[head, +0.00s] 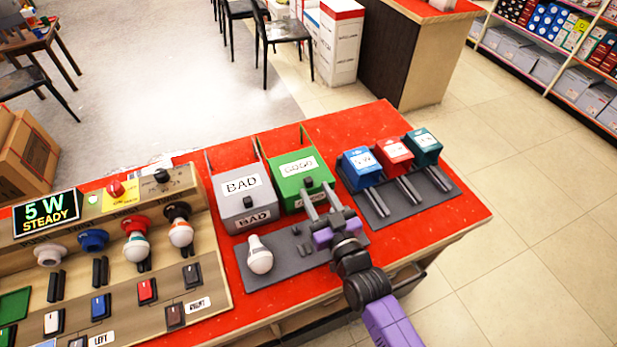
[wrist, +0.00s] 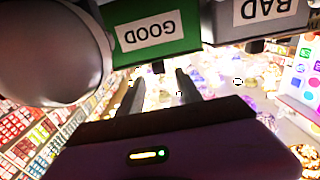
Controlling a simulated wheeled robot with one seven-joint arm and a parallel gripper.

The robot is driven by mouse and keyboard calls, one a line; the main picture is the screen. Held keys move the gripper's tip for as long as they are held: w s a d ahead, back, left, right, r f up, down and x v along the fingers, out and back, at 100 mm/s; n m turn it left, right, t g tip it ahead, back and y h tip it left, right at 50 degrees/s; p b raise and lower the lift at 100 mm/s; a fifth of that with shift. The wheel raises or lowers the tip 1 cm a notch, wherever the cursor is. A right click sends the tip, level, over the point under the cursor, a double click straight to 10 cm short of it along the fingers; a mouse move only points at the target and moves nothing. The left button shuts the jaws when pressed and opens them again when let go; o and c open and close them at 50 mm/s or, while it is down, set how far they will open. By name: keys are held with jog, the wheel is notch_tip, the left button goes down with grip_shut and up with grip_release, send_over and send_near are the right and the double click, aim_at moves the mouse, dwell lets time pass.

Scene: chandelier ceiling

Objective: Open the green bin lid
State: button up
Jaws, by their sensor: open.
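The green bin (head: 287,187) stands on the red counter, with a "GOOD" label on its sloping lid (head: 318,172), which looks down. A dark knob (head: 308,183) sits at the lid's front edge. My gripper (head: 317,194) is open and empty at the bin's front, its two fingertips close to the knob. I cannot tell whether they touch it. In the wrist view the green bin (wrist: 193,44) appears upside down above my open fingers (wrist: 158,75), with a gap between.
A grey bin (head: 229,208) marked "BAD" stands directly left. A white bulb (head: 260,256) rests on the dark mat (head: 290,274) below the bins. Blue, red and teal boxes (head: 394,155) stand right. A bulb test panel (head: 215,283) fills the left.

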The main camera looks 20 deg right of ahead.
aim_at(310, 183)
jog(key=shift+w, duration=2.7)
jog(key=shift+c, duration=0.4)
grip_shut()
